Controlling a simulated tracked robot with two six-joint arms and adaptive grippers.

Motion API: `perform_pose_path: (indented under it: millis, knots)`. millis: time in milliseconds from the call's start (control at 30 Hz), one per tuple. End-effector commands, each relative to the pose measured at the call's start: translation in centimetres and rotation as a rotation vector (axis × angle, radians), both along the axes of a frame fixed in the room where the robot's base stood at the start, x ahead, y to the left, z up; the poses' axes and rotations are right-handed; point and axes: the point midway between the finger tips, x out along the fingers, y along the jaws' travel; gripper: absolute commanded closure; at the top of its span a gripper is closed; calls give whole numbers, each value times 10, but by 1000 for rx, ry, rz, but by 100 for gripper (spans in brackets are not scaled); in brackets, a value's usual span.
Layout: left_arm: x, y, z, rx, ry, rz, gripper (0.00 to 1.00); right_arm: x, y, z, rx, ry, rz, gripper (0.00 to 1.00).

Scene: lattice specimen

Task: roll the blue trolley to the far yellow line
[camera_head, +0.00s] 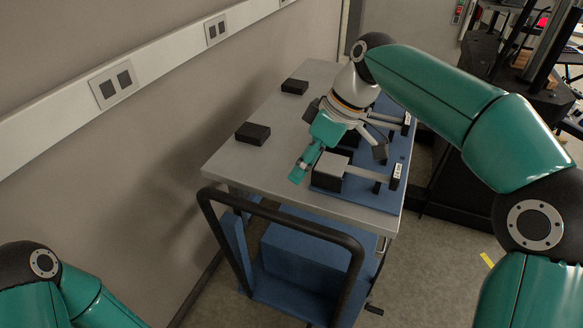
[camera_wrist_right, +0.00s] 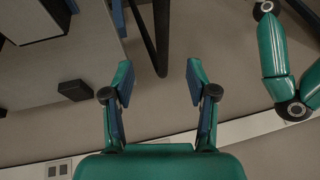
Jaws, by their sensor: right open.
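The blue trolley (camera_head: 305,257) stands by the wall, with a grey top (camera_head: 225,163) and a black tubular handle (camera_head: 300,228) at its near end. My right gripper (camera_head: 302,165) is over the near part of the top, its fingers pointing toward the handle side. In the right wrist view my right gripper (camera_wrist_right: 158,72) is open and empty. The dark handle bar (camera_wrist_right: 147,35) lies beyond its fingertips, not touching them as far as I can tell. A short yellow floor mark (camera_head: 487,259) shows at the right; whether it is the far line I cannot tell. My left gripper is out of view.
On the top are a blue board (camera_head: 360,197) with labelled fixtures and two black blocks (camera_head: 252,133) (camera_head: 294,86). A wall with a socket rail (camera_head: 160,60) runs along the left. Black equipment (camera_head: 480,150) stands at the right. Bare floor (camera_head: 430,245) lies right of the trolley.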

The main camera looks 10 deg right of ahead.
Motion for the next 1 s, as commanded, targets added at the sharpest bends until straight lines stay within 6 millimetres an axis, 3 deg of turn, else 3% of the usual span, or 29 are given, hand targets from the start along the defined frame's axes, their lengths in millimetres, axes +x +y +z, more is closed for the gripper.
perform_pose_path:
  millis: [167, 700, 1000]
  knots:
    - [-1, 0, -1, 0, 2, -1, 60, -1, 4, -14, -1, 2, -3, 42]
    - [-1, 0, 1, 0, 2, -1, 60, 5, 44, -106, -1, 4, -9, 42]
    - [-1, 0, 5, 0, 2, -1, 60, 8, 61, -143, 0, 2, -12, 42]
